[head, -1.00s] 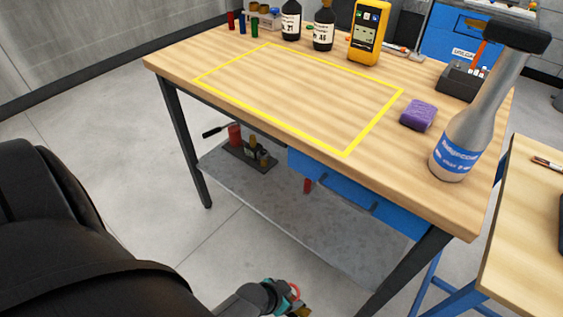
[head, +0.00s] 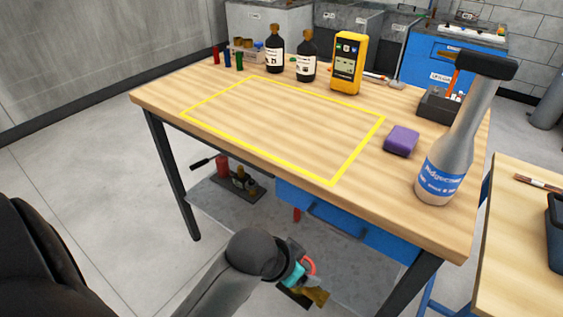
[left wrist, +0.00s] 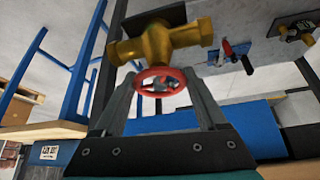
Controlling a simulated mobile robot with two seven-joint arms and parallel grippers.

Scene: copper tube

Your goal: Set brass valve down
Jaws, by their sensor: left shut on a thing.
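A brass valve with a red handwheel (left wrist: 160,45) is held between the fingers of my left gripper (left wrist: 160,100) in the left wrist view. In the head view my left gripper (head: 305,285) is low, in front of the workbench and below its top. The valve's brass body (head: 318,297) and red wheel show there at the fingertips. The wooden workbench top (head: 230,150) bears a yellow taped rectangle (head: 262,165), which is empty. My right gripper does not show.
A purple sponge (head: 401,141) and a large spray bottle (head: 442,170) stand right of the rectangle. Dark bottles (head: 306,60) and a yellow meter (head: 347,62) stand along its back. A blue drawer (head: 340,222) and a lower shelf lie under the top. Another table (head: 510,240) is at right.

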